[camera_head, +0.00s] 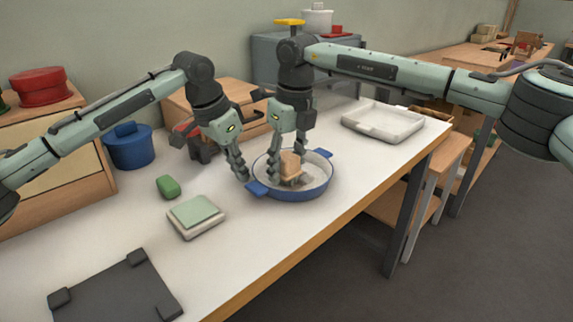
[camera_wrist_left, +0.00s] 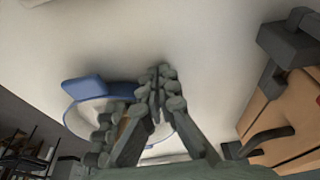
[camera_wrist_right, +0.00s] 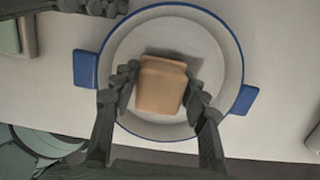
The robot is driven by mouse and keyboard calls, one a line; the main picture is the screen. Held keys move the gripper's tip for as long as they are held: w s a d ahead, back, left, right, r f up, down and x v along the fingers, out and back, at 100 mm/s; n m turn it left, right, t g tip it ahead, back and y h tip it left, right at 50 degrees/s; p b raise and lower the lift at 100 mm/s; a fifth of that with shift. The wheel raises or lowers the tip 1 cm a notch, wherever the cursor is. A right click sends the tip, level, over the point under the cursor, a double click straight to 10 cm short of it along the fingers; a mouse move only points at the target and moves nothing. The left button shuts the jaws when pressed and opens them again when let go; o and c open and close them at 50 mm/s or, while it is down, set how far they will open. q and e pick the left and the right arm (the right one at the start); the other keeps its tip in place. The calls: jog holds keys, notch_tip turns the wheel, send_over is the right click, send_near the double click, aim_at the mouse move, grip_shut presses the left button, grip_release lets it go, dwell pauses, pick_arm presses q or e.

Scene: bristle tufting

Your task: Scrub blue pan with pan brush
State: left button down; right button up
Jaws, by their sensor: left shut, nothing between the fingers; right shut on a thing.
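The blue pan (camera_head: 312,188), with a pale inside and two blue side handles, stands on the white worktop. It also shows in the right wrist view (camera_wrist_right: 229,48) and partly in the left wrist view (camera_wrist_left: 84,91). The pan brush (camera_head: 291,165) has a tan wooden block and is inside the pan; it fills the middle of the right wrist view (camera_wrist_right: 161,85). My right gripper (camera_head: 288,172) is shut on the brush block from both sides. My left gripper (camera_head: 242,174) is shut and empty, close to the pan's left rim. Whether it touches the pan I cannot tell. The brush's bristles are mostly hidden.
A green sponge-like block (camera_head: 168,187) and a pale green pad on a white base (camera_head: 196,212) lie left of the pan. A dark mat (camera_head: 116,290) is at front left. A blue pot (camera_head: 129,146) stands behind. A white tray (camera_head: 383,122) is at right.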

jog(key=shift+w+d+f, duration=0.1)
jog(key=shift+w+d, duration=1)
jog(key=shift+d, duration=0.1)
jog(key=shift+s+d, duration=0.15)
jog(key=shift+d, duration=0.1)
jog(key=shift+s+a+r, duration=0.2)
jog(key=shift+s+a, duration=1.1)
jog(key=shift+f, duration=0.15)
jog(key=shift+w+d+f, duration=0.15)
jog(key=shift+w+d, duration=0.45)
jog(key=shift+d, duration=0.1)
jog(key=shift+w+d+f, duration=0.1)
jog(key=shift+w+d, duration=0.5)
jog(key=shift+d, duration=0.05)
notch_tip(320, 180, up, 7)
jog(key=shift+a+r, duration=0.1)
